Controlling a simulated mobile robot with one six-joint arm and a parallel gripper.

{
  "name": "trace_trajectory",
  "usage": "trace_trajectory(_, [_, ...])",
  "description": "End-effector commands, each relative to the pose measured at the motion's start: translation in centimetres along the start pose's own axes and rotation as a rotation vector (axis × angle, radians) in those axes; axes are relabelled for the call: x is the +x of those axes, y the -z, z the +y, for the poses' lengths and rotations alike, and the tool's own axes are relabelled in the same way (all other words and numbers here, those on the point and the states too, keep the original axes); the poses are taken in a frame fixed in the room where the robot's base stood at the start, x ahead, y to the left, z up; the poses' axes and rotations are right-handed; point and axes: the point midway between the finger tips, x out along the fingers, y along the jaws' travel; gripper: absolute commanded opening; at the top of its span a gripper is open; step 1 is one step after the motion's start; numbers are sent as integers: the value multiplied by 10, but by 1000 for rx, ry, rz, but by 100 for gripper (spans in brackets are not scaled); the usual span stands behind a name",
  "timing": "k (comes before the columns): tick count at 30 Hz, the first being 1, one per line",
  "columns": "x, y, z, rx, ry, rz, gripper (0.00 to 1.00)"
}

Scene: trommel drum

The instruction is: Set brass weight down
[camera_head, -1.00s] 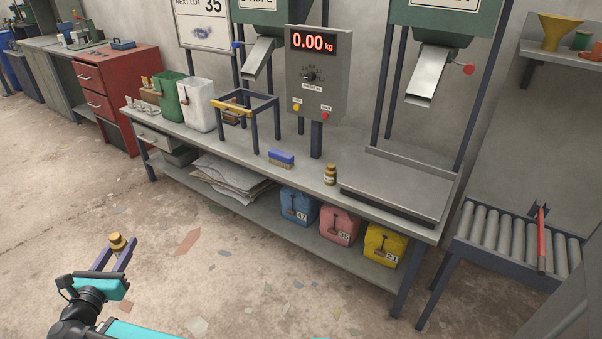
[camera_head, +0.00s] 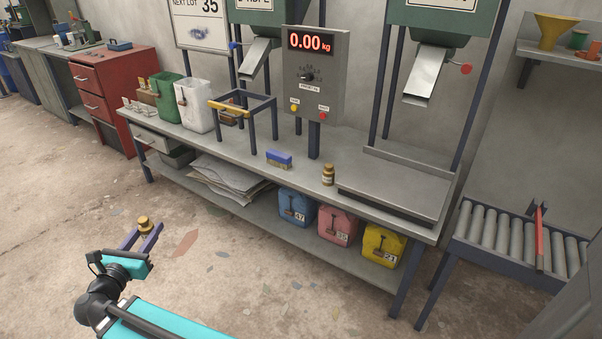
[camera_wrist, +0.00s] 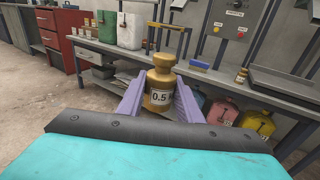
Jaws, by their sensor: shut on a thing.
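A brass weight (camera_wrist: 159,84) with a white label reading 0.5 stands upright between the two purple fingers of my gripper (camera_wrist: 158,95) in the wrist view. My gripper is shut on it. In the head view my gripper (camera_head: 142,236) is low at the left, over the floor in front of the bench, with the brass weight (camera_head: 144,223) at its fingertips. The grey bench (camera_head: 225,143) is beyond it and apart from it. A small brass-coloured labelled object (camera_head: 328,175) stands on the bench, left of a flat metal platform (camera_head: 393,187).
A display post (camera_head: 314,75) reading 0.00 kg, a blue brush (camera_head: 279,158), a dark frame (camera_head: 243,105) and white and green bins (camera_head: 194,106) stand on the bench. Blue, pink and yellow containers (camera_head: 383,245) sit on the lower shelf. The bench top before the post is mostly clear.

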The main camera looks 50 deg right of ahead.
Motion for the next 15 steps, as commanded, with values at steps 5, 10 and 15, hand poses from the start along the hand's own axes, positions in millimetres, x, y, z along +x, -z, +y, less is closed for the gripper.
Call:
trace_trajectory(5, [43, -1, -31, 4, 75, -3, 0])
trace_trajectory(10, [79, -1, -62, 7, 141, -3, 0])
trace_trajectory(15, [113, 0, -97, 10, 209, -3, 0])
